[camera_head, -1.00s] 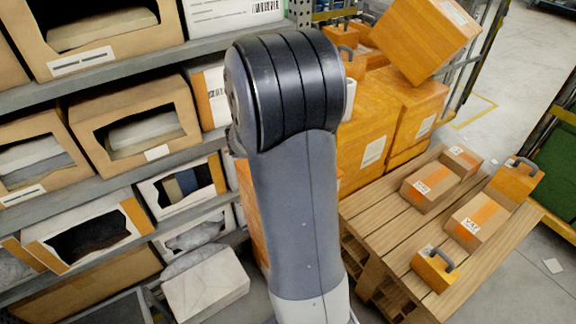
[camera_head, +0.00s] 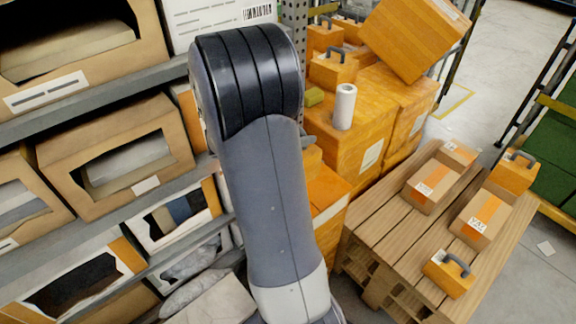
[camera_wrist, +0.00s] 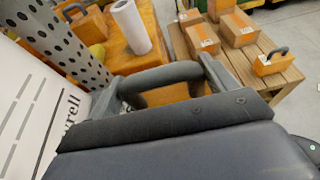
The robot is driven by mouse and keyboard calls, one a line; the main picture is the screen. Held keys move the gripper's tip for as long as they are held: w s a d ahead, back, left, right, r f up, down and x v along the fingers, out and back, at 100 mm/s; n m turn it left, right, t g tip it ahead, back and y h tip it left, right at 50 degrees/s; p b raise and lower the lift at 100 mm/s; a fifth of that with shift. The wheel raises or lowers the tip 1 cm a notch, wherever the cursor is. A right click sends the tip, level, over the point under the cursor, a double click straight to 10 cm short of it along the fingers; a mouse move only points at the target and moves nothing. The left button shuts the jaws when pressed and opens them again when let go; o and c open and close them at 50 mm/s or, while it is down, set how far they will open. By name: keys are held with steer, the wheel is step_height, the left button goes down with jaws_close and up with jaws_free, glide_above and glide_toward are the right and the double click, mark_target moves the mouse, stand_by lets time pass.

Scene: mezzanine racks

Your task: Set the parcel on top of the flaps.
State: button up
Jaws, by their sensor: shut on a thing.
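My gripper (camera_wrist: 165,88) shows in the wrist view, shut on a dark grey curved handle (camera_wrist: 160,79). An orange surface shows just below this handle, so it looks like the handle of an orange parcel (camera_wrist: 184,94); most of its body is hidden. In the head view my arm hides the gripper and what it holds. Several taped cartons lie on a slatted wooden pallet table at the right, one of them a long carton (camera_head: 489,217). I cannot tell which surface the flaps are.
The wooden table (camera_head: 385,235) also bears orange handled boxes (camera_head: 448,274) and (camera_head: 513,173). Large orange boxes (camera_head: 345,140) stand behind it, with a white roll (camera_head: 344,106) on top. Shelves of open cartons (camera_head: 115,150) fill the left.

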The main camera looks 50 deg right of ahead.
step_height(320, 180, down, 8)
steer(key=shift+r+b, duration=0.1)
steer(key=shift+b, duration=0.2)
steer(key=shift+f, duration=0.25)
steer(key=o, duration=1.6)
steer(key=shift+o, duration=0.2)
steer(key=shift+r, duration=0.15)
steer(key=shift+r, duration=0.2)
steer(key=v, duration=1.2)
steer(key=shift+s+f, duration=0.1)
steer(key=shift+f, duration=0.05)
